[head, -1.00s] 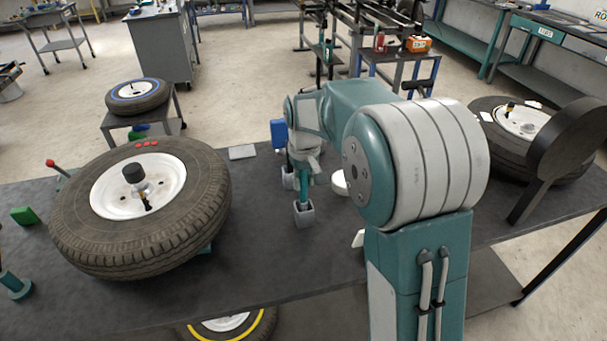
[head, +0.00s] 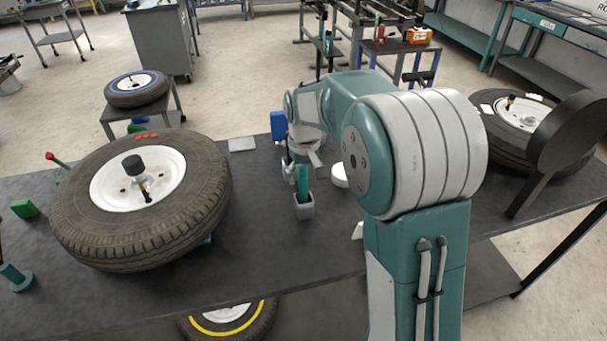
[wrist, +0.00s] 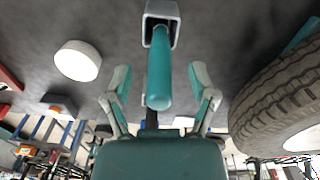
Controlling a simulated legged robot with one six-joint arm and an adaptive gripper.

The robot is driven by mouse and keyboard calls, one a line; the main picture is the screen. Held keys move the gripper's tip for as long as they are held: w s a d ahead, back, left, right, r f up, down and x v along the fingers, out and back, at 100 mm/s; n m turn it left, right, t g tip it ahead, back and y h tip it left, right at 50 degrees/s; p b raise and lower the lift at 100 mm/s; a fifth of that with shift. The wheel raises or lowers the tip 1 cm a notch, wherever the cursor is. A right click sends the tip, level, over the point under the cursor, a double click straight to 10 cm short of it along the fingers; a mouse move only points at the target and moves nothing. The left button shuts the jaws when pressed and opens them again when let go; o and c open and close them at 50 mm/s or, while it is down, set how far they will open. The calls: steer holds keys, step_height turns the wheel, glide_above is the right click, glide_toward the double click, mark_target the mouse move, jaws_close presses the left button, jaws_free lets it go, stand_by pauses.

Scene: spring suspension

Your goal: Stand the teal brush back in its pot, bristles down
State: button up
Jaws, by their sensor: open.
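The teal brush (head: 303,182) stands nearly upright in a small grey square pot (head: 305,208) on the dark bench. Its handle points up and its lower end is inside the pot, so the bristles are hidden. In the wrist view the brush handle (wrist: 159,75) comes out of the pot's mouth (wrist: 161,12). My gripper (wrist: 160,72) is open, one finger on each side of the handle, with a visible gap on both sides. In the head view my gripper is just behind the brush, partly hidden by it and small.
A large tyre (head: 75,215) lies on the bench to the left. A white round object (head: 340,176) is right of the pot, and a blue block (head: 278,125) is behind. A grey plate (head: 241,144) lies flat. Bare bench lies in front of the pot.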

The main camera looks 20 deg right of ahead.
step_height(320, 180, up, 12)
steer(key=shift+s+a+f, duration=0.15)
steer(key=shift+s, duration=0.15)
stand_by(0.8)
steer(key=s+r+m+t, duration=0.1)
steer(key=s+r+t, duration=0.25)
steer(key=s, duration=1.15)
steer(key=s+f+t, duration=0.1)
steer(key=s+f, duration=0.3)
steer(key=s, duration=0.7)
steer(key=shift+s+f+m+t, duration=0.3)
steer(key=shift+f+m+t, duration=0.05)
steer(key=shift+f+m, duration=0.05)
